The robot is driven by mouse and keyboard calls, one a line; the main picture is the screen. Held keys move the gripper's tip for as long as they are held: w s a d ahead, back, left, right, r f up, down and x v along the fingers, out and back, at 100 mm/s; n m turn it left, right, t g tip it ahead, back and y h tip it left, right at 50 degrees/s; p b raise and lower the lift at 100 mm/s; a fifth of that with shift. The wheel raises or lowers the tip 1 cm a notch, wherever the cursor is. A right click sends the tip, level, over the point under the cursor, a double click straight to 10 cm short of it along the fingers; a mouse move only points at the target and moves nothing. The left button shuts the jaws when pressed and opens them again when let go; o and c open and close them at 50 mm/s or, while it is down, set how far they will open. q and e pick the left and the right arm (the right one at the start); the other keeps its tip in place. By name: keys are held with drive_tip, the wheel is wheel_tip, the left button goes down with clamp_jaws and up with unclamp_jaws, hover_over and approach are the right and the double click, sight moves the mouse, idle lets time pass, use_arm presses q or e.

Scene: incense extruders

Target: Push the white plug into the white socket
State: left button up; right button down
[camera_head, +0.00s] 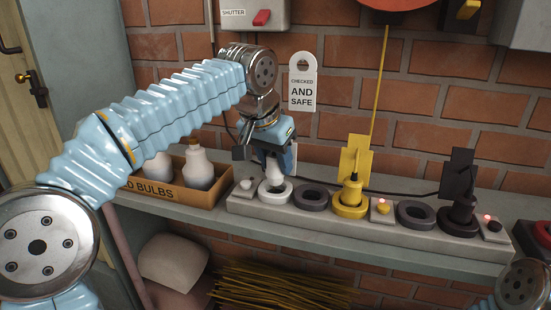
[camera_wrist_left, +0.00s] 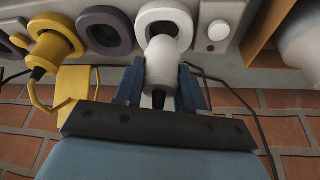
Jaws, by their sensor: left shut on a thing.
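The white plug (camera_head: 272,173) is held by my left gripper (camera_head: 275,158) over the white socket (camera_head: 275,193) near the left end of the power strip. In the left wrist view the two blue fingers (camera_wrist_left: 163,90) are shut on the sides of the plug (camera_wrist_left: 164,62). Its front end is at the mouth of the white socket (camera_wrist_left: 168,12), roughly in line with the ring. I cannot tell how deep it sits. A dark cord end shows at the plug's back. My right gripper is not in view.
The grey strip (camera_head: 400,236) also carries a yellow plug (camera_head: 350,195) and a black plug (camera_head: 462,208) in their sockets, and empty dark sockets. The white switch (camera_head: 246,184) shows no red light. A bulb box (camera_head: 175,193) stands close on the left; a brick wall is behind.

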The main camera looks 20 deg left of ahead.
sight(275, 172)
use_arm(q)
drive_tip(key=shift+f+b, duration=0.85)
drive_tip(key=shift+f, duration=0.7)
idle(0.5)
drive_tip(key=o, duration=1.1)
drive_tip(key=shift+o, duration=0.2)
drive_tip(key=shift+r, duration=0.15)
